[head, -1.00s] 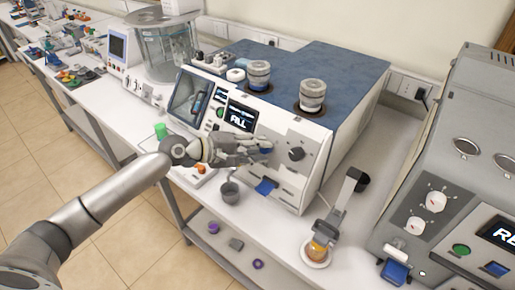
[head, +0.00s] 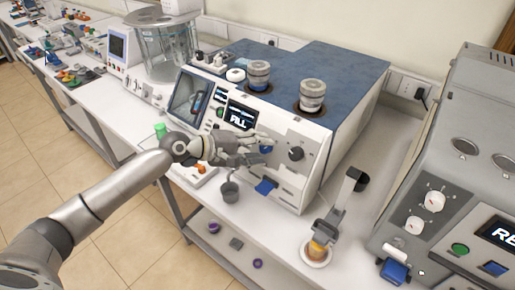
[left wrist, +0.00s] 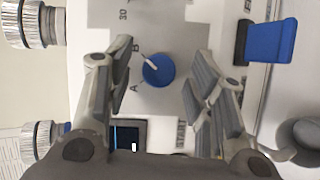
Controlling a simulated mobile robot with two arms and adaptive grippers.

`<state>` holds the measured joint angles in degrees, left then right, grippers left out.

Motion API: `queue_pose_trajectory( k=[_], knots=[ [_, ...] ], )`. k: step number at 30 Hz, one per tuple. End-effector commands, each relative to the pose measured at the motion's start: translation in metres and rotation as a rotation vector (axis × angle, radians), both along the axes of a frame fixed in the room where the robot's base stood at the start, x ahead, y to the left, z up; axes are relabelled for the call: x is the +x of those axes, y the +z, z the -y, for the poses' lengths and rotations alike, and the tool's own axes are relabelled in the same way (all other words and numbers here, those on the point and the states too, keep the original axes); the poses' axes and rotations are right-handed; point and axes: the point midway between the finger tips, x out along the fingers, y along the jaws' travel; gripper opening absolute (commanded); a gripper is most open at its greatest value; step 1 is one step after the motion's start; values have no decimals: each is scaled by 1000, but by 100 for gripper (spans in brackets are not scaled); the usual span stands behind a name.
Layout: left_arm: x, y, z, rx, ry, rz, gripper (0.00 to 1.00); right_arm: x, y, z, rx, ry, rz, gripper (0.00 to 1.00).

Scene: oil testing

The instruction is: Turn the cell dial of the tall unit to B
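The tall unit (head: 335,85) is the white box with the dark blue top in the middle of the head view. Its blue cell dial (head: 267,149) is partly visible beside my left gripper (head: 258,149). In the left wrist view the dial (left wrist: 159,70) sits between the fingers of my left gripper (left wrist: 160,78). The dial's white pointer aims up and left, toward the printed B rather than the A. The fingers are spread, with clear gaps on both sides of the dial. My right gripper is in neither view.
A dark knob (head: 296,153) is right of the dial. A blue tab (head: 266,187) sticks out below, and a grey cup (head: 229,191) stands on the bench in front. A stand with an amber jar (head: 318,248) is at right, before a grey machine (head: 450,140).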

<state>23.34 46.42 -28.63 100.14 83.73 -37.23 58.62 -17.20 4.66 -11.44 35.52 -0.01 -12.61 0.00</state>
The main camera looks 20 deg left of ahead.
Motion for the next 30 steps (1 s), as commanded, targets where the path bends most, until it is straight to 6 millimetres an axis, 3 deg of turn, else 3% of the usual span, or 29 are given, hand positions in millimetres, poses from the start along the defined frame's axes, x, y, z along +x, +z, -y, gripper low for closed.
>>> queue_pose_trajectory(
  k=[11, 24, 30],
  knots=[
    [-5, 3, -7, 1, 3, -1, 50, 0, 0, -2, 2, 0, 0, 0],
    [-55, 34, -61, 4, 2, -2, 50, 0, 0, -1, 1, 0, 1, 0],
    [-68, 42, -75, 1, 2, -2, 50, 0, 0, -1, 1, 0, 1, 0]
  ],
)
